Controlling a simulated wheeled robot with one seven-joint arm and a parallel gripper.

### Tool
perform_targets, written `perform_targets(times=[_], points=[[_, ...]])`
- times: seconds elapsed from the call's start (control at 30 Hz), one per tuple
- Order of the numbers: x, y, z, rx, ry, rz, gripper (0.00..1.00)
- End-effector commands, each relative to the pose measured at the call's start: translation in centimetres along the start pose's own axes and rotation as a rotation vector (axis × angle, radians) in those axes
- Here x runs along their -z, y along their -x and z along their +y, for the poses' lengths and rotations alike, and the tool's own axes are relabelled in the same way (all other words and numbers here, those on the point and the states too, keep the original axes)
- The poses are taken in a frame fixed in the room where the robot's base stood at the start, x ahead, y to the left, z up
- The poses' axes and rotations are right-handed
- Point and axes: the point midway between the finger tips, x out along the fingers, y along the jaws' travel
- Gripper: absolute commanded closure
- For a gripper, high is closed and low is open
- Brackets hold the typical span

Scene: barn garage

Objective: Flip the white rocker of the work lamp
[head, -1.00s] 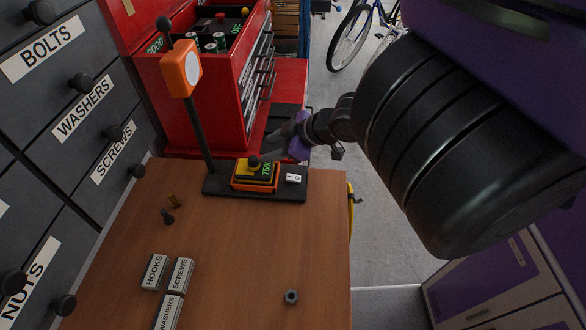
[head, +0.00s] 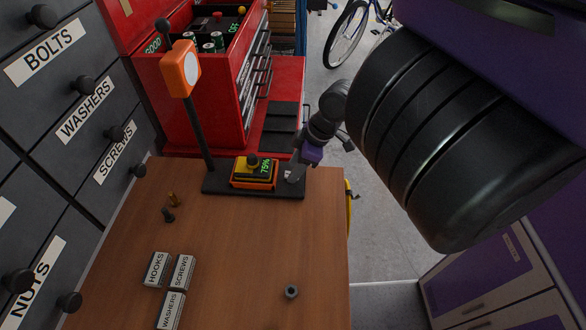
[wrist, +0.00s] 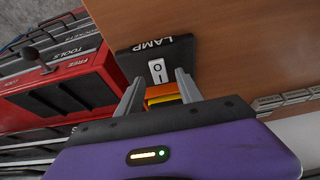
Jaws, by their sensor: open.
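The work lamp has an orange head (head: 180,68) on a dark post, standing on a black base (head: 222,182) at the back of the wooden bench. A yellow and orange unit reading 75% (head: 254,172) sits on the base. The white rocker (wrist: 158,70) is on the base near the word LAMP, its O mark visible. In the head view my gripper mostly hides the rocker. My gripper (head: 292,172) is over the base's right end; in the wrist view its two fingers (wrist: 157,84) are apart, with the rocker just beyond and between their tips. I cannot tell whether they touch the base.
Small boxes labelled HOOKS (head: 156,268), SCREWS (head: 182,272) and WASHERS (head: 170,310) lie at the bench's front left. A nut (head: 291,292) lies at the front. A red toolbox (head: 205,100) stands behind the lamp. Grey labelled drawers (head: 60,120) stand left. The bench middle is clear.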

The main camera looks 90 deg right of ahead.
Motion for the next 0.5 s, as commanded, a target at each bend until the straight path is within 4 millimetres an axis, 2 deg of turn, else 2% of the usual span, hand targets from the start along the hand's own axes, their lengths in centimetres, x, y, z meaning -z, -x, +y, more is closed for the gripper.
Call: perform_targets(times=[0.2, 0.43, 0.47, 0.5], points=[[0.0, -1.4, 0.0, 0.0, 0.0, 0.0, 0.56], [0.0, -1.5, 0.0, -0.001, 0.0, 0.0, 0.56], [0.0, -1.5, 0.0, -0.001, 0.0, 0.0, 0.58], [0.0, -1.5, 0.0, -0.001, 0.0, 0.0, 0.66]])
